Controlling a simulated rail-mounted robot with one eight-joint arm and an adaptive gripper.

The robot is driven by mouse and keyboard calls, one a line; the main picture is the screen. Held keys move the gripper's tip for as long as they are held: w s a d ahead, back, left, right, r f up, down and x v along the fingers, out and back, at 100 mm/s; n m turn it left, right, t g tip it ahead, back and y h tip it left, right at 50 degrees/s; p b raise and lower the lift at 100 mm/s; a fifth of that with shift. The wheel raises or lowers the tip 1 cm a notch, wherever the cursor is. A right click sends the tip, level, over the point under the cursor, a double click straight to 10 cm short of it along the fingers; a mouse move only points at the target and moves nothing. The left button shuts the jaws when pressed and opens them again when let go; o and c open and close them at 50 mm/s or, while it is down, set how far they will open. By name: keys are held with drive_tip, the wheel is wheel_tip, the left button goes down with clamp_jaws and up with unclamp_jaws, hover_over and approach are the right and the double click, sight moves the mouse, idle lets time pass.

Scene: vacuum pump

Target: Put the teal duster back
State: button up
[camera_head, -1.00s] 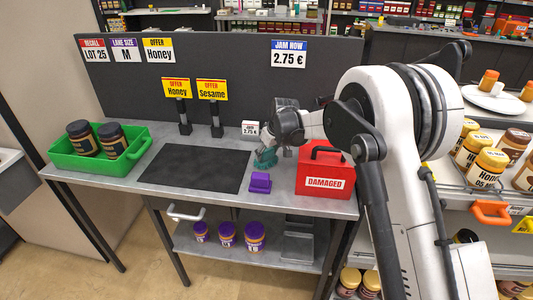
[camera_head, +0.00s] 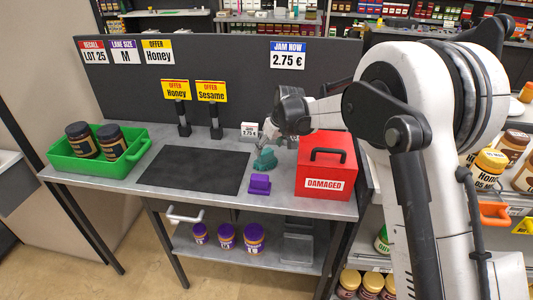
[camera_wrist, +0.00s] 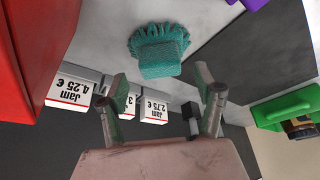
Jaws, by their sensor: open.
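The teal duster (camera_head: 265,159) stands on the grey counter, between the black mat and the red box. It also shows in the wrist view (camera_wrist: 160,50), with a block-like body and a bristly fringe, just beyond my fingertips. My gripper (camera_head: 277,143) is above and behind the duster in the head view. In the wrist view my gripper (camera_wrist: 162,85) has its two fingers spread apart with nothing between them, and the duster appears clear of both fingers.
A red DAMAGED box (camera_head: 326,166) stands to the right and a purple block (camera_head: 259,184) in front. Small jam price tags (camera_wrist: 155,110) stand near my fingers. A green crate (camera_head: 98,153) with jars is at left. The black mat (camera_head: 194,169) is bare.

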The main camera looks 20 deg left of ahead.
drive_tip(key=v, duration=0.6)
drive_tip(key=shift+r, duration=0.3)
drive_tip(key=shift+d, duration=0.15)
drive_tip(key=s+d+r+m+t, duration=0.1)
drive_tip(key=s+d+r+m, duration=0.1)
drive_tip(key=s+d+r, duration=0.5)
drive_tip(key=s+d+r+m+t+h, duration=0.1)
drive_tip(key=s+d+r+m, duration=0.15)
drive_tip(key=d, duration=0.85)
drive_tip(key=s+d+r+m, duration=0.1)
drive_tip(key=s+d+r, duration=0.4)
drive_tip(key=d, duration=0.3)
drive_tip(key=s+d+f+m+t+h, duration=0.1)
drive_tip(key=s+d+f+m, duration=0.1)
drive_tip(key=s+d, duration=0.6)
drive_tip(key=s+d+f+m+t+h, duration=0.1)
drive_tip(key=s+d+f+m, duration=0.2)
drive_tip(key=s+d, duration=0.6)
drive_tip(key=s, duration=0.6)
drive_tip(key=shift+f+t+h, duration=0.3)
drive_tip(key=shift+f+h, duration=0.05)
drive_tip(key=shift+h, duration=0.05)
